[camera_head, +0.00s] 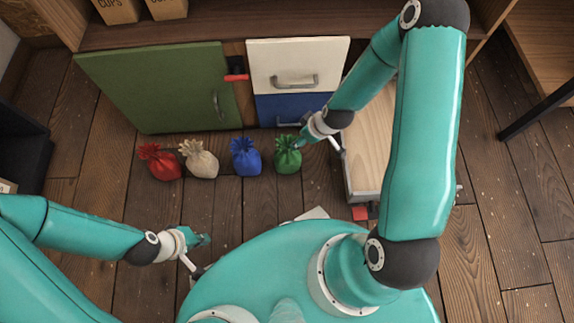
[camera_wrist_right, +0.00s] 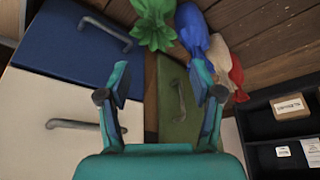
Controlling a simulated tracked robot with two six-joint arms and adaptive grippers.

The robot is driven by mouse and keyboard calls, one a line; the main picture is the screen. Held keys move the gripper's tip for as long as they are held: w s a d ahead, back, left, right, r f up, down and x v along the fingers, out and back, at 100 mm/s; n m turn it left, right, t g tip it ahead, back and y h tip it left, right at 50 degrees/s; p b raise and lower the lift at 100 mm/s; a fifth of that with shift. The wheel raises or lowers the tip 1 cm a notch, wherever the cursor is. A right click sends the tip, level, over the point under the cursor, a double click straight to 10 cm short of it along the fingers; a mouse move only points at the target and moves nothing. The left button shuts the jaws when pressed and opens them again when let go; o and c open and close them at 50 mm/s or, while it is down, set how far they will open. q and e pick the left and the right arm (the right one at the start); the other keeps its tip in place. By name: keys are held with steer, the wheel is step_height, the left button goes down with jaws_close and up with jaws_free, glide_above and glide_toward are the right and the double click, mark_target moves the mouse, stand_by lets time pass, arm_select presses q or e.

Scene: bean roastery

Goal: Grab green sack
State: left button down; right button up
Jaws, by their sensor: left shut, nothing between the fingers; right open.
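The green sack (camera_head: 287,155) stands on the wooden floor, at the right end of a row of small tied sacks in the head view. My right gripper (camera_head: 300,142) comes in from the right at the sack's upper right side; contact cannot be told. In the right wrist view, the right gripper (camera_wrist_right: 161,72) is open with nothing between its fingers. The green sack (camera_wrist_right: 153,22) lies beyond the fingertips at the top of that view, partly cut off. My left gripper (camera_head: 203,240) is shut and empty over the floor at lower left, away from the sacks.
The blue sack (camera_head: 245,158) is close left of the green one, then the beige sack (camera_head: 199,160) and the red sack (camera_head: 160,162). Behind stand a green cabinet door (camera_head: 160,85) and white (camera_head: 298,60) and blue drawers. An open wooden drawer (camera_head: 370,150) lies right.

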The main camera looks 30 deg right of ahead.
steer(key=b+x, duration=0.1)
steer(key=x, duration=0.3)
steer(key=b+x, duration=0.2)
steer(key=x, duration=0.2)
steer(key=d+b+x, duration=0.1)
steer(key=x, duration=0.3)
steer(key=shift+w+f+b, duration=0.2)
steer(key=shift+f+b, duration=0.1)
steer(key=shift+b+x, duration=1.55)
steer(key=shift+x, duration=1.05)
arm_select(q)
step_height(320, 180, down, 8)
steer(key=shift+f, duration=0.2)
arm_select(e)
steer(key=shift+w+r, duration=0.1)
jaws_close()
steer(key=shift+w+r, duration=0.1)
